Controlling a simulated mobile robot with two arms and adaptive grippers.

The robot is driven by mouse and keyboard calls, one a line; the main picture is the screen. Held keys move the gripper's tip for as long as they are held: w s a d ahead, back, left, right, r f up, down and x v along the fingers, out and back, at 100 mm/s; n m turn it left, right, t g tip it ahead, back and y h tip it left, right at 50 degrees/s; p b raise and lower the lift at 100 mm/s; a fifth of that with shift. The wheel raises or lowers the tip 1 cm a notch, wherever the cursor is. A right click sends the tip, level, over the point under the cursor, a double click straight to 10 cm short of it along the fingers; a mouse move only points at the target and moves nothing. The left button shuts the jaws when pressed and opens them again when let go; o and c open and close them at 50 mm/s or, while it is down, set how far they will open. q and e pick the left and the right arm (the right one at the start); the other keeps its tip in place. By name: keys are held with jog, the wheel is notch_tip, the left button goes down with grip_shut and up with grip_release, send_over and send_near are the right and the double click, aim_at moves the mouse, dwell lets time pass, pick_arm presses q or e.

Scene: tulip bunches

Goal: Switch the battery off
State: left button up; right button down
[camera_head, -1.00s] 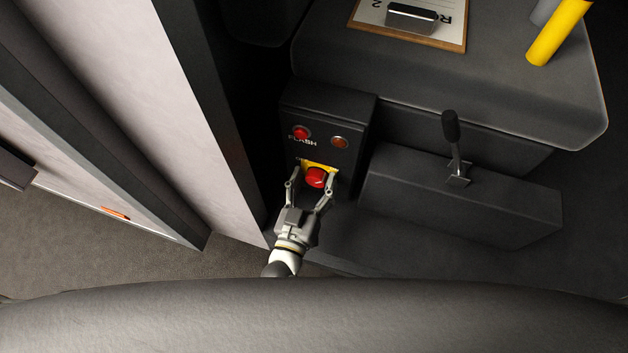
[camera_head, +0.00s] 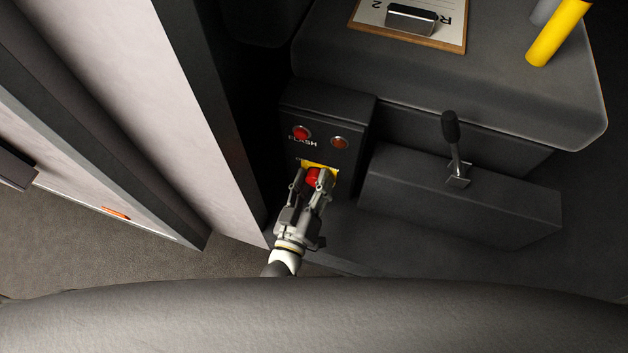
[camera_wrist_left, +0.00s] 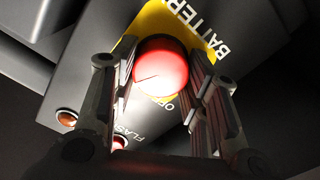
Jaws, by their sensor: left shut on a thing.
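The battery switch is a round red knob (camera_head: 313,176) on a yellow plate (camera_head: 330,170), on the front of a dark control box (camera_head: 325,110). In the left wrist view the red knob (camera_wrist_left: 161,70) sits between my fingers, with the yellow plate (camera_wrist_left: 190,25) and the words BATTERY and OFF beside it. My left gripper (camera_head: 314,182) is shut on the knob, one finger on each side. The fingers hide part of the knob in the head view. My right gripper is not in view.
A red FLASH button (camera_head: 301,132) and an orange-red lamp (camera_head: 340,143) sit above the knob. A black lever (camera_head: 452,140) stands to the right. A clipboard (camera_head: 440,38) and a yellow tube (camera_head: 557,32) are at the top right. A pale panel edge (camera_head: 200,120) is close on the left.

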pick_arm(q)
jog(key=n, duration=0.3)
jog(key=shift+f+n, duration=0.1)
jog(key=shift+n, duration=0.3)
jog(key=n+b, duration=0.1)
jog(key=n, duration=0.2)
jog(key=shift+a+n, duration=0.1)
jog(key=shift+n, duration=0.2)
jog(key=n+b, duration=0.1)
jog(key=n, duration=0.3)
jog(key=shift+f, duration=0.2)
jog(key=shift+n+b, duration=0.55)
jog(key=shift+n, duration=0.85)
jog(key=o, duration=1)
